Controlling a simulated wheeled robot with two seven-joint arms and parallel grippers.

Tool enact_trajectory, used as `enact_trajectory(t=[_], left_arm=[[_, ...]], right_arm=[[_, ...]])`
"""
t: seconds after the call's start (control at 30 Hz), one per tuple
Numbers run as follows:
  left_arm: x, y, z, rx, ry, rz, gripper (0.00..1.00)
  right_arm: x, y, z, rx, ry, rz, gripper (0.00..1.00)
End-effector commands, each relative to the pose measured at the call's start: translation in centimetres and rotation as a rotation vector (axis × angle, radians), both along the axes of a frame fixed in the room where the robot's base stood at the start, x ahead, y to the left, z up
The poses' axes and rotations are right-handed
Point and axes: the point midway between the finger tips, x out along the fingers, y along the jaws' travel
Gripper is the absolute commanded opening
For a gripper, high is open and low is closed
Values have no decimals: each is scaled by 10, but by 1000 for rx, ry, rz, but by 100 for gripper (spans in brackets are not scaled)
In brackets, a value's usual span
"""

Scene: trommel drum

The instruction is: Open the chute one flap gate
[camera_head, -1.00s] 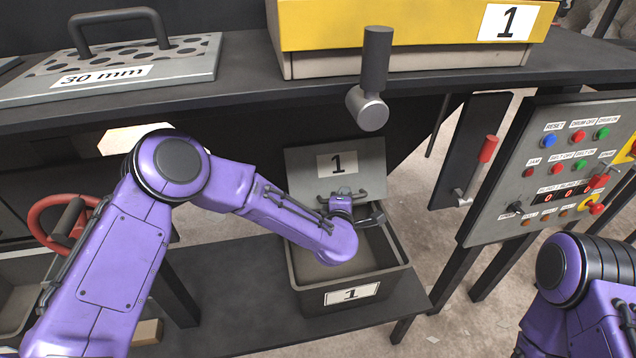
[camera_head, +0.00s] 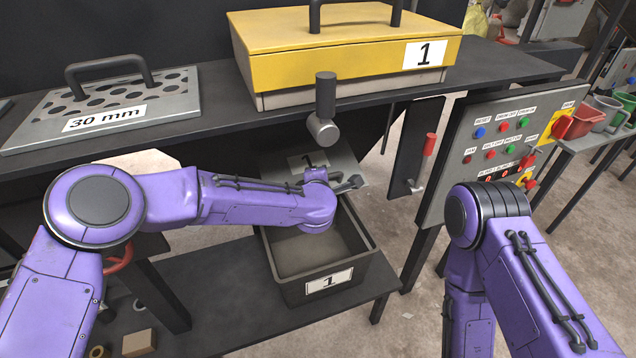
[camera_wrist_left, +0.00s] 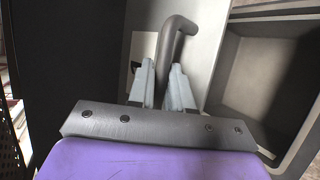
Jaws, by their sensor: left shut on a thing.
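The chute one flap gate (camera_head: 341,162) is a grey plate with a "1" label, under the shelf and above the collecting bin. It stands tilted, its lower part lifted outward over the bin's back. My left arm covers part of it. My left gripper (camera_head: 345,184) is at the flap's lower edge. In the left wrist view its fingers (camera_wrist_left: 162,88) are closed on the flap's dark bent handle (camera_wrist_left: 178,35), with the pale flap plate (camera_wrist_left: 208,42) behind. My right arm shows at the right, but its gripper is out of view.
A dark open bin (camera_head: 328,282) labelled "1" stands on the lower shelf below the flap.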

Motion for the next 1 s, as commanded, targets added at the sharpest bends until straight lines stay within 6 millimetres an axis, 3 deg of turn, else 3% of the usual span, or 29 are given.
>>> enact_trajectory(t=[0.2, 0.67, 0.7, 0.73, 1.0], left_arm=[[3, 2, 10, 0, -5, 5, 0], [3, 3, 10, 1, -5, 6, 0], [3, 3, 10, 1, -5, 6, 32], [3, 3, 10, 1, -5, 6, 40], [1, 2, 9, 1, -2, 5, 40]], right_arm=[[0, 0, 4, 0, 0, 0, 43], [0, 0, 5, 0, 0, 0, 43], [0, 0, 5, 0, 0, 0, 43], [0, 0, 5, 0, 0, 0, 43], [0, 0, 5, 0, 0, 0, 43]])
